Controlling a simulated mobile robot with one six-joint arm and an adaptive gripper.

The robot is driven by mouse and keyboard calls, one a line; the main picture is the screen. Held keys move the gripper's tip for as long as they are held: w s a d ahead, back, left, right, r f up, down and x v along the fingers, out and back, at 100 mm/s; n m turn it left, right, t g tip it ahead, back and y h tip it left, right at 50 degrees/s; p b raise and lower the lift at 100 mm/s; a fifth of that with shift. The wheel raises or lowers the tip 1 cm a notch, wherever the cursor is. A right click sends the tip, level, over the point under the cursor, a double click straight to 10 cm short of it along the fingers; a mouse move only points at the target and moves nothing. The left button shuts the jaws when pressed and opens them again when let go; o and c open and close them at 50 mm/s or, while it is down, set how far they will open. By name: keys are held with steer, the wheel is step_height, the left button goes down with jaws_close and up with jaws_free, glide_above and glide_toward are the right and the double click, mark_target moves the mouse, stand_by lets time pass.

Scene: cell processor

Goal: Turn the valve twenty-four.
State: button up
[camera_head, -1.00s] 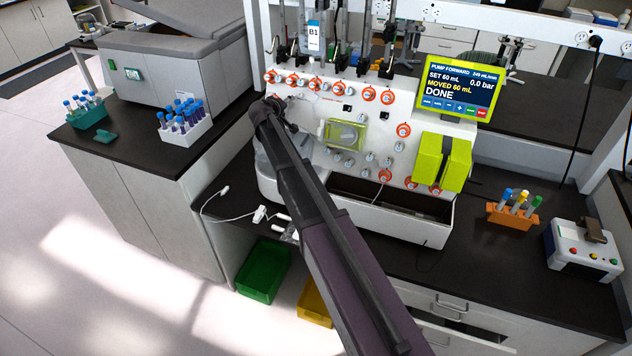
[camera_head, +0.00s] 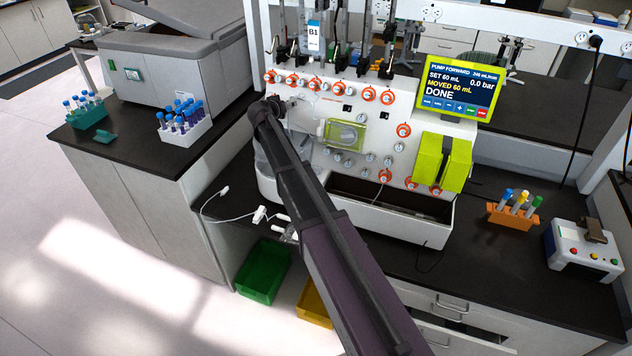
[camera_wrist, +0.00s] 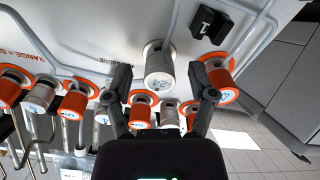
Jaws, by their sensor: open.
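The cell processor (camera_head: 310,150) is a white panel with two kinds of round valve knobs, orange-ringed and plain. My gripper (camera_wrist: 160,80) is open in the wrist view. Its black fingers stand apart in front of the panel, with nothing clamped between them. A whitish knob (camera_wrist: 159,64) with a blue-marked face lies beyond and between the fingertips. An orange-ringed knob (camera_wrist: 216,76) sits just beyond the right finger. I cannot read the knob numbers surely, so I cannot tell which is valve twenty-four. In the head view my arm hides part of the panel's left side.
Several more orange-ringed knobs (camera_wrist: 75,100) crowd the left of the wrist view, with thin tubes along the panel. A yellow-green screen (camera_head: 459,88) reads DONE. An orange tube rack (camera_head: 513,214) and a white control box (camera_head: 583,250) stand on the counter at right.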

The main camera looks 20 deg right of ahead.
steer(key=p+v, duration=0.5)
steer(key=v, duration=0.9)
steer(key=s+d+f+g+y, duration=0.2)
steer(key=s+d+f+g, duration=0.2)
steer(key=s, duration=0.7)
steer(key=s+d+f+n+g+y, duration=0.1)
steer(key=s+d+f+g, duration=0.3)
steer(key=s, duration=0.8)
steer(key=shift+d+f+g+y, duration=0.4)
steer(key=shift+d+f+y, duration=0.25)
steer(key=shift+f, duration=0.6)
steer(key=shift+s, duration=0.15)
